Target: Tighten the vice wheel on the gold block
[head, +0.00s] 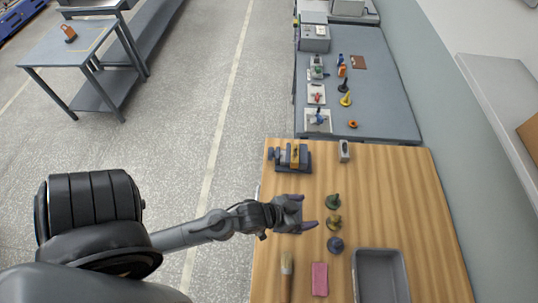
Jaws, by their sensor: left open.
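The blue-grey vice (284,161) stands near the far left corner of the wooden table. The gold block (295,156) sits upright at its jaws; I cannot tell how tightly it is held. A dark part at the vice's left end (271,154) may be its wheel, but it is too small to be sure. My left gripper (309,212) is open with nothing seen between its fingers. It is nearer than the vice, apart from it, with fingers pointing right toward several bobbin-like pieces. My right gripper is not in view.
A green piece (333,201), a gold piece (334,222) and a blue-grey piece (335,244) stand right of my gripper. A grey tray (357,270), pink block (320,279) and brush (287,265) lie nearer. A metal block (344,151) stands right of the vice. The table's right side is clear.

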